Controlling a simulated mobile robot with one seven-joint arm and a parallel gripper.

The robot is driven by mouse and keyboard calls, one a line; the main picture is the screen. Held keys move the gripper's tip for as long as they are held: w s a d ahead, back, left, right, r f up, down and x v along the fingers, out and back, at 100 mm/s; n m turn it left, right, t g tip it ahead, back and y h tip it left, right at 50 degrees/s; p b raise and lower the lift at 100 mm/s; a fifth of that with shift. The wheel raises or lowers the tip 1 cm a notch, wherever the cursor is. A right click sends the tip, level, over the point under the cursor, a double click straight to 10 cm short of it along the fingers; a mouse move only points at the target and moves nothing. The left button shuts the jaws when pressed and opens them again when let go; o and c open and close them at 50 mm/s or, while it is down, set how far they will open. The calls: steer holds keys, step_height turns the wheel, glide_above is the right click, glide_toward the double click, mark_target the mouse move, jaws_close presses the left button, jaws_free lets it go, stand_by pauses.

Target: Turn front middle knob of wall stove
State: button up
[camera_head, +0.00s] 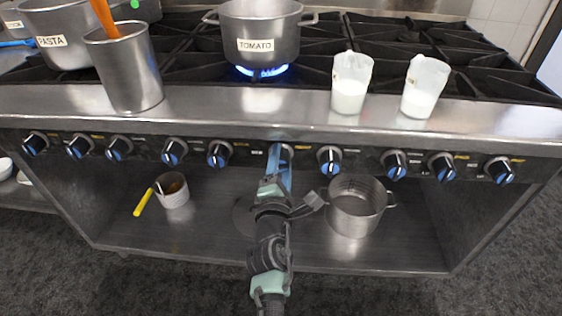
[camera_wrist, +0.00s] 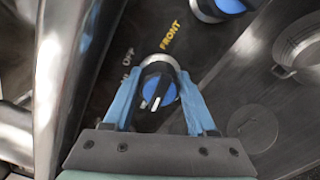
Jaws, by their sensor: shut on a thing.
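The wall stove's front panel (camera_head: 365,160) carries a row of black knobs with blue faces. My gripper (camera_head: 280,152) is at a knob near the middle of the row and mostly hides it in the head view. In the wrist view the knob (camera_wrist: 158,88) sits between the two blue fingers of my gripper (camera_wrist: 158,100), which are closed on its sides. Yellow lettering "FRONT" and the white word "OFF" show beside it. The white mark on the knob points toward the lower part of the wrist picture.
A burner flame (camera_head: 262,71) burns under the TOMATO pot (camera_head: 258,35). Two measuring jugs (camera_head: 351,82) (camera_head: 424,87) and a steel utensil holder (camera_head: 124,68) stand on the front ledge. A steel pot (camera_head: 356,206) and a small pot (camera_head: 172,190) sit on the lower shelf. Neighbouring knobs (camera_head: 219,153) (camera_head: 329,159) flank my gripper.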

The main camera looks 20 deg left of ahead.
steer(key=m, duration=0.4)
steer(key=shift+f+m+b, duration=0.2)
steer(key=shift+m+b, duration=0.1)
steer(key=m+b, duration=0.1)
steer(key=m, duration=0.4)
steer(key=shift+f, duration=0.1)
steer(key=m+b, duration=0.2)
steer(key=m, duration=0.3)
steer(key=shift+a+f+m, duration=0.1)
steer(key=shift+m, duration=0.3)
steer(key=shift+m+b, duration=0.8)
steer(key=shift+m, duration=1.5)
steer(key=o, duration=1.4)
steer(key=shift+c, duration=0.2)
steer(key=shift+s, duration=0.15)
steer(key=p+v, duration=0.3)
steer(key=v, duration=0.9)
steer(key=shift+s, duration=0.4)
